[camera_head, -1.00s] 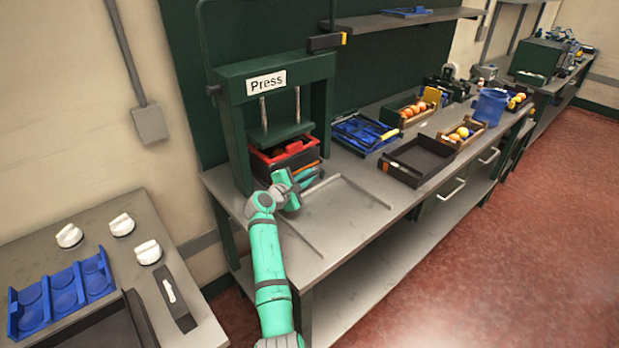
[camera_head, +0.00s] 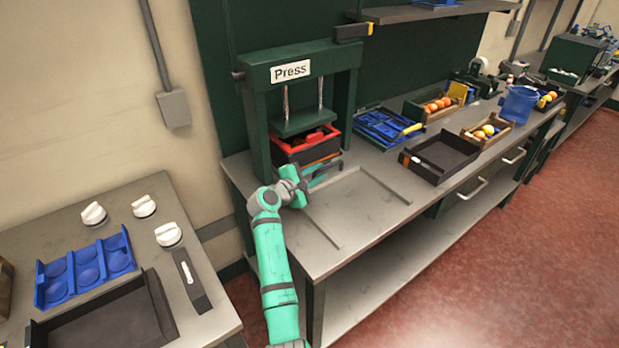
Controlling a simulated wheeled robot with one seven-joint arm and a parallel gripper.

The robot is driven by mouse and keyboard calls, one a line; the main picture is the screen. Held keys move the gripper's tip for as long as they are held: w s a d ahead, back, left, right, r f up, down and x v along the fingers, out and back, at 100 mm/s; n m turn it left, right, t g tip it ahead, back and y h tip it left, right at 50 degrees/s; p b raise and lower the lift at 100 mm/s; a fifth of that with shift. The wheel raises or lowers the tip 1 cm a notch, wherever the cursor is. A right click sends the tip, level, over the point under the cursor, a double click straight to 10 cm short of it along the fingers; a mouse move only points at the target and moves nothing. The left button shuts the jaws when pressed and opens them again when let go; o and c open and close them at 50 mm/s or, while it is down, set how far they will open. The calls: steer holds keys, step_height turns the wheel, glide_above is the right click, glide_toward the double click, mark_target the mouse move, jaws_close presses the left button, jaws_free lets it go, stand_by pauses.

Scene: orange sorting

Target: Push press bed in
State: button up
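The green press (camera_head: 257,90) with its "Press" sign stands at the back left of the metal workbench. Its dark upper plate (camera_head: 306,121) hangs on two rods above a red-rimmed black box (camera_head: 327,135), which sits inside the frame on the press bed. Two rails (camera_head: 372,182) run forward on the bench from the press. My gripper (camera_head: 310,177) is at the front of the bed, close to a dark handle-like bar (camera_head: 326,171). The fingers are small and partly hidden, so I cannot tell whether they touch the bar or are open.
Right of the press lie a blue tray (camera_head: 381,125), an empty black tray (camera_head: 437,166) and crates of fruit (camera_head: 487,133). A blue bucket (camera_head: 520,103) stands farther right. At the lower left is a table with white knobs (camera_head: 169,234) and a blue mould (camera_head: 85,284). The bench between the rails is clear.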

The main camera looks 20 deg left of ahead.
steer(key=v, duration=0.5)
steer(key=shift+s+a+r, duration=0.1)
steer(key=shift+s+a, duration=0.05)
steer(key=shift+s, duration=0.1)
steer(key=shift+w, duration=0.1)
